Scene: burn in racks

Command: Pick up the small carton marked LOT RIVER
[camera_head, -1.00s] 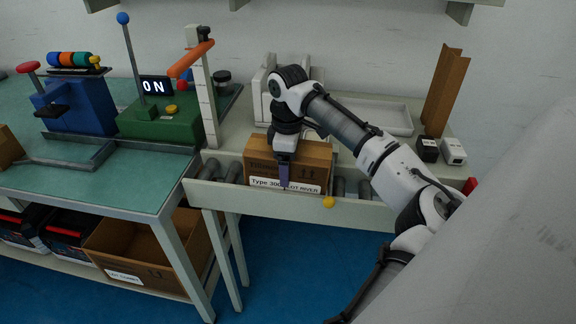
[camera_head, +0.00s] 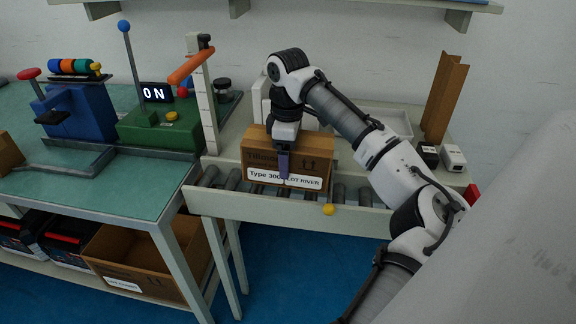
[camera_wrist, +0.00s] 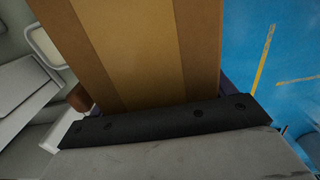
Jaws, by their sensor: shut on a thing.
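The small brown carton (camera_head: 312,152) carries a white label reading "Type 300" and "LOT RIVER". In the head view it is upright, just above the roller conveyor (camera_head: 352,192). My gripper (camera_head: 283,165) reaches down over it from above, one finger against its labelled front face; the other finger is hidden behind the carton. It is shut on the carton. In the wrist view the carton's taped top (camera_wrist: 130,50) fills the middle, close to the gripper's dark edge.
A green box with an "ON" display (camera_head: 157,90) and a blue device (camera_head: 80,108) stand on the green table at left. An upright post with an orange arm (camera_head: 190,68) rises close left of the carton. An open carton (camera_head: 125,262) sits on the lower shelf.

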